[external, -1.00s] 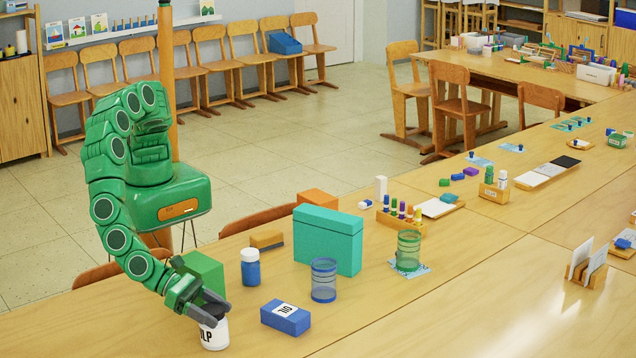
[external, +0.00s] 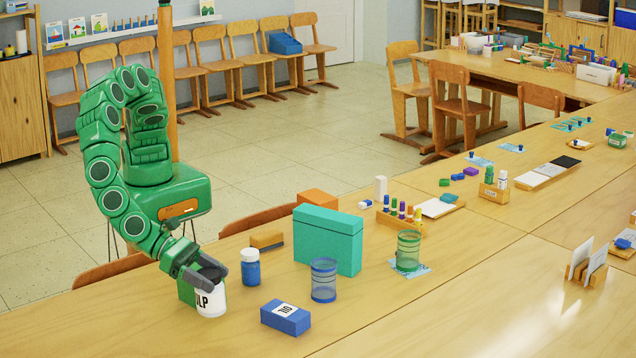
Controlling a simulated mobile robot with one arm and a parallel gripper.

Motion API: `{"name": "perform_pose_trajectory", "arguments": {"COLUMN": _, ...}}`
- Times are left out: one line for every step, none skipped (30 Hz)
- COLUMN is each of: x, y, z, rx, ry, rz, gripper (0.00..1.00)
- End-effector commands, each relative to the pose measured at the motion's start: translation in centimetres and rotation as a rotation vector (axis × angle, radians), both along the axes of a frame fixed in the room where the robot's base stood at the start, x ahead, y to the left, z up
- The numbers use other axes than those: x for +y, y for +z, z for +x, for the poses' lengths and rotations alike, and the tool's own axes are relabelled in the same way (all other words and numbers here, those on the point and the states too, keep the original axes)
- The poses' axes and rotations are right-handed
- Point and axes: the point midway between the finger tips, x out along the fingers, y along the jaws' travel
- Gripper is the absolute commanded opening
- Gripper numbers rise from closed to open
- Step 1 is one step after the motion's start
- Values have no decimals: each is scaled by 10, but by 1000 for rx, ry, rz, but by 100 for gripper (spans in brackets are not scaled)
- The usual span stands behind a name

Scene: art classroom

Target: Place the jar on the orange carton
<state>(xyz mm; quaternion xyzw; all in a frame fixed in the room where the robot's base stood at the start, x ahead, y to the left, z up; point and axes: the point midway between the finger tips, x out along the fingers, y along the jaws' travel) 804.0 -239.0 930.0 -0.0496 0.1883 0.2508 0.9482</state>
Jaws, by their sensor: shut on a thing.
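The jar (external: 212,302) is white with a dark top and black letters on its side, partly readable as "LP". My gripper (external: 210,279) is shut on its upper part from above and holds it roughly upright. The jar appears raised off the table, in front of a green box (external: 186,291) that it and my gripper partly hide. The orange carton (external: 318,197) stands farther back and to the right. Its lower front is hidden behind a large teal box (external: 328,240); its top edge shows.
A blue jar with a white lid (external: 250,272) stands just right of my gripper. A blue labelled box (external: 285,317), a blue mesh cup (external: 323,282), a green mesh cup (external: 408,252) and a brown block (external: 267,240) stand around. The table's front right (external: 450,310) is clear.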

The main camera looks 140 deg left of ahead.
Motion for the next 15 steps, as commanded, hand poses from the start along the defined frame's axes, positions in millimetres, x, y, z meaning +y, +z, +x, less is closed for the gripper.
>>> {"name": "perform_pose_trajectory", "arguments": {"x": 2, "y": 4, "z": 0, "rx": -1, "ry": 4, "rz": 0, "gripper": 20}}
{"name": "perform_pose_trajectory", "arguments": {"x": 4, "y": 5, "z": 0, "rx": -1, "ry": 7, "rz": 0, "gripper": 20}}
{"name": "perform_pose_trajectory", "arguments": {"x": 8, "y": 8, "z": -1, "rx": 0, "ry": 13, "rz": 0, "gripper": 20}}
{"name": "perform_pose_trajectory", "arguments": {"x": 12, "y": 9, "z": -1, "rx": 0, "ry": 19, "rz": 0, "gripper": 20}}
{"name": "perform_pose_trajectory", "arguments": {"x": 17, "y": 11, "z": -2, "rx": 0, "ry": 27, "rz": 0, "gripper": 20}}
{"name": "perform_pose_trajectory", "arguments": {"x": 25, "y": 14, "z": -3, "rx": -1, "ry": 39, "rz": 0, "gripper": 20}}
{"name": "perform_pose_trajectory", "arguments": {"x": 32, "y": 17, "z": -4, "rx": -1, "ry": 50, "rz": 0, "gripper": 20}}
{"name": "perform_pose_trajectory", "arguments": {"x": 40, "y": 20, "z": -5, "rx": -2, "ry": 62, "rz": 0, "gripper": 20}}
{"name": "perform_pose_trajectory", "arguments": {"x": 51, "y": 25, "z": -7, "rx": -3, "ry": 80, "rz": -1, "gripper": 20}}
{"name": "perform_pose_trajectory", "arguments": {"x": 60, "y": 28, "z": -9, "rx": -4, "ry": 94, "rz": 0, "gripper": 20}}
{"name": "perform_pose_trajectory", "arguments": {"x": 69, "y": 31, "z": -11, "rx": -3, "ry": 109, "rz": 0, "gripper": 20}}
{"name": "perform_pose_trajectory", "arguments": {"x": 82, "y": 34, "z": -14, "rx": -2, "ry": 129, "rz": 0, "gripper": 20}}
{"name": "perform_pose_trajectory", "arguments": {"x": 90, "y": 36, "z": -17, "rx": -1, "ry": 144, "rz": 1, "gripper": 20}}
{"name": "perform_pose_trajectory", "arguments": {"x": 99, "y": 39, "z": -19, "rx": -1, "ry": 158, "rz": 1, "gripper": 20}}
{"name": "perform_pose_trajectory", "arguments": {"x": 110, "y": 43, "z": -22, "rx": -1, "ry": 176, "rz": 0, "gripper": 20}}
